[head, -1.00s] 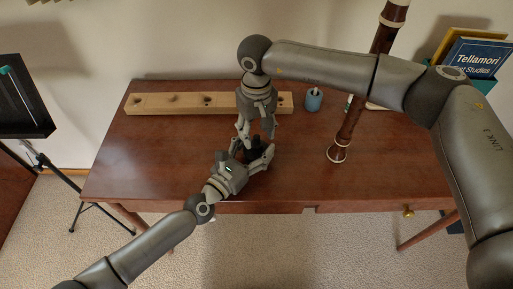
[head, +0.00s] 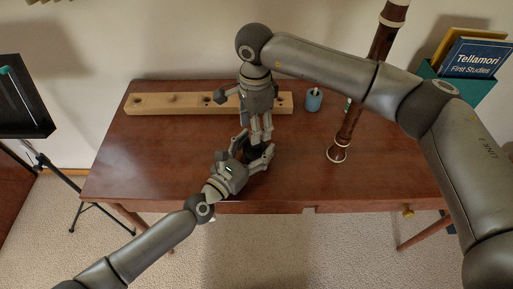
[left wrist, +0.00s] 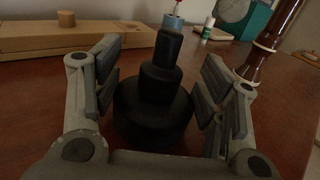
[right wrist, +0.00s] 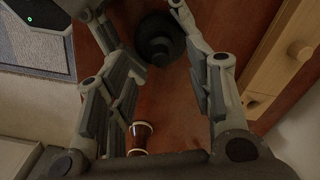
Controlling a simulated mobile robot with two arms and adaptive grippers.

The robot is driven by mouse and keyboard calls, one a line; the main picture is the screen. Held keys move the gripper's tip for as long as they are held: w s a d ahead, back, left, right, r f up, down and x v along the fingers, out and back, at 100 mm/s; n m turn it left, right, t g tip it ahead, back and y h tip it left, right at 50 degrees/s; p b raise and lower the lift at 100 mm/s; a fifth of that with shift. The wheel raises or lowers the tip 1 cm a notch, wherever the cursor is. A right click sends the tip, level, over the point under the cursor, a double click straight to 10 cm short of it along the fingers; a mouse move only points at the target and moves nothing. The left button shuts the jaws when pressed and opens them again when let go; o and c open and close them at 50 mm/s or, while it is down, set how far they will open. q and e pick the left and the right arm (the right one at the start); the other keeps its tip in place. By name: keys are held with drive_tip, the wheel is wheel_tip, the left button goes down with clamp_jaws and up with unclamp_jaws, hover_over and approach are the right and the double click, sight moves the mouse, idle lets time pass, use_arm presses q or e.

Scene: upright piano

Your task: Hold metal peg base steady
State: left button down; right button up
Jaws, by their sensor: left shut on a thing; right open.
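The metal peg base (left wrist: 155,110) is a dark, stepped, round piece standing upright on the table. It also shows in the right wrist view (right wrist: 158,45), and in the head view the grippers mostly hide it. My left gripper (head: 256,150) is low at the table and shut on the base, one finger on each side of it in the left wrist view. My right gripper (head: 260,138) hangs above the base, pointing down, open and empty. In the right wrist view its fingers (right wrist: 163,70) are apart with the base beyond them.
A long wooden block with holes (head: 160,103) lies along the table's back. A blue cup (head: 313,99) and a tall dark wooden instrument joint (head: 346,136) stand right of the grippers. The wooden table (head: 150,150) is clear at left.

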sight(249, 156)
drive_tip(key=m, duration=0.5)
drive_tip(key=shift+r, duration=0.3)
drive_tip(key=m, duration=0.4)
drive_tip(key=shift+d+r, duration=0.15)
drive_tip(key=shift+r, duration=0.1)
drive_tip(key=shift+f, duration=4)
clamp_jaws()
drive_tip(key=m, duration=0.7)
